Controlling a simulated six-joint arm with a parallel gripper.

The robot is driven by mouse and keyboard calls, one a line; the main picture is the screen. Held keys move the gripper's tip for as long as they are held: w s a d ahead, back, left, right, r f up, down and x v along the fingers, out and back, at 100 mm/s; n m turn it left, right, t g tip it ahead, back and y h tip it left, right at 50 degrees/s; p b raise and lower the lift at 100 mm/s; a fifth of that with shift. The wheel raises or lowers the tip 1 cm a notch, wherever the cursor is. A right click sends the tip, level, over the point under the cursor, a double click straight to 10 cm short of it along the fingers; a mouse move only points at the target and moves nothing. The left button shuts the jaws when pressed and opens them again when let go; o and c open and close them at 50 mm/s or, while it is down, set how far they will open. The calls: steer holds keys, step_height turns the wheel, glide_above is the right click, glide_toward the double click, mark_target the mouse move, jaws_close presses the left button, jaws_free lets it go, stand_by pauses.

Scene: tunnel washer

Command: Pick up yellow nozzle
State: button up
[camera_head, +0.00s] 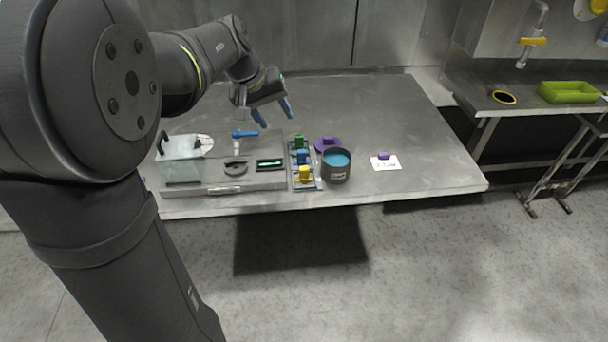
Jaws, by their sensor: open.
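The yellow nozzle (305,174) sits at the near end of a narrow rack (292,182) on the steel table. A blue nozzle (302,157) and a green nozzle (299,141) stand behind it in the same rack. My gripper (274,116) is open and empty, with its blue fingertips pointing down. It hangs above the table, behind and to the left of the rack, clear of the yellow nozzle.
A pot with blue contents (336,165) stands just right of the rack, with a purple disc (328,143) behind it. A white card (385,163) lies farther right. A clear container (181,163), a blue-handled item (245,134) and a dark tray (270,164) are left. The table's back right is clear.

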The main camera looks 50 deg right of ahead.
steer(key=r+y, duration=0.1)
steer(key=y, duration=0.3)
glide_above(304, 168)
steer(key=t, duration=0.1)
steer(key=f, duration=1.1)
steer(key=shift+s+d+f, duration=0.2)
steer(key=shift+f, duration=0.05)
steer(key=shift+w+a+f, duration=0.1)
steer(key=shift+w+f, duration=0.05)
steer(key=shift+f, duration=1.2)
steer(key=shift+w+a+f, duration=0.1)
steer(key=shift+f, duration=1.25)
steer(key=c, duration=1.1)
